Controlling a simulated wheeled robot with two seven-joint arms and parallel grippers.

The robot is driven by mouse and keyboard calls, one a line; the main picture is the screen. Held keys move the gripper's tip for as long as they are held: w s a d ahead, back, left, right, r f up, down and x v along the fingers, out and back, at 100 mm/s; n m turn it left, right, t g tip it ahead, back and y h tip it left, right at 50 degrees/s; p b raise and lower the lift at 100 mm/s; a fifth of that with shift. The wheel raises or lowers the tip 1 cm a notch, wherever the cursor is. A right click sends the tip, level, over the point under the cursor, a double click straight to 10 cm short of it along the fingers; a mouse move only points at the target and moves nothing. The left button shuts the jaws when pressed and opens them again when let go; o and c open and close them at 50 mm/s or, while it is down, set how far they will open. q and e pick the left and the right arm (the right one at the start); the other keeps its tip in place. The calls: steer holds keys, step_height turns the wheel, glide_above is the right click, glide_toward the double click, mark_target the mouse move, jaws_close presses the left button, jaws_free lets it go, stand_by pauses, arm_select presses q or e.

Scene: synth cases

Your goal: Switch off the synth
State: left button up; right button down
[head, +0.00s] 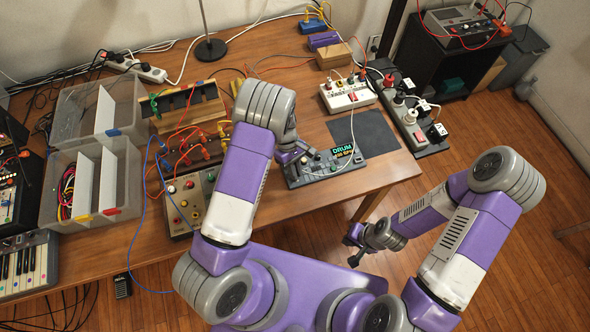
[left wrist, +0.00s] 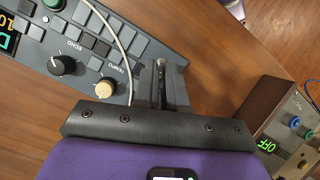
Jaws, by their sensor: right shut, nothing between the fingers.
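The synth that my left gripper reaches is a grey box (head: 345,169) near the table's front edge, with a lit display (head: 342,153) that reads DRUM in green above orange characters. In the left wrist view its panel (left wrist: 85,52) shows grey pads, a black knob, a cream knob and part of the lit display. My left gripper (head: 306,153) is at the synth's left end; in the left wrist view its dark fingers (left wrist: 160,70) are close together beside the TEMPO knob. A narrow slit with a metal piece shows between them; contact is unclear. My right gripper (head: 352,237) is shut and empty, off the table's front.
A white box (head: 346,95), a dark mat (head: 368,132) and power strips (head: 415,130) lie behind and right. Cables cross the table.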

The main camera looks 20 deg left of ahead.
mark_target(298, 185)
arm_select(q)
jaws_close()
steer(key=shift+s+r, duration=0.1)
steer(key=shift+s+d+r+t+y+p, duration=0.15)
steer(key=shift+s+d+t+y+p, duration=0.15)
steer(key=shift+t+y+p, duration=0.45)
steer(key=shift+s+d+t+y, duration=0.15)
steer(key=shift+s+t+y, duration=0.15)
steer(key=shift+t, duration=0.3)
steer(key=shift+s+d+t+y, duration=0.15)
steer(key=shift+t+y, duration=0.1)
steer(key=shift+t, duration=0.3)
steer(key=shift+s+d+t+y, duration=0.25)
steer(key=shift+t+y, duration=0.35)
steer(key=shift+t, duration=0.4)
steer(key=shift+s+d+f+t+y+b, duration=0.1)
steer(key=shift+s+f+t+y+b, duration=0.1)
steer(key=shift+t+y, duration=0.25)
steer(key=shift+s+f+t+y+b, duration=0.15)
steer(key=shift+t+y+b, duration=0.1)
steer(key=shift+t, duration=0.3)
steer(key=shift+r, duration=0.1)
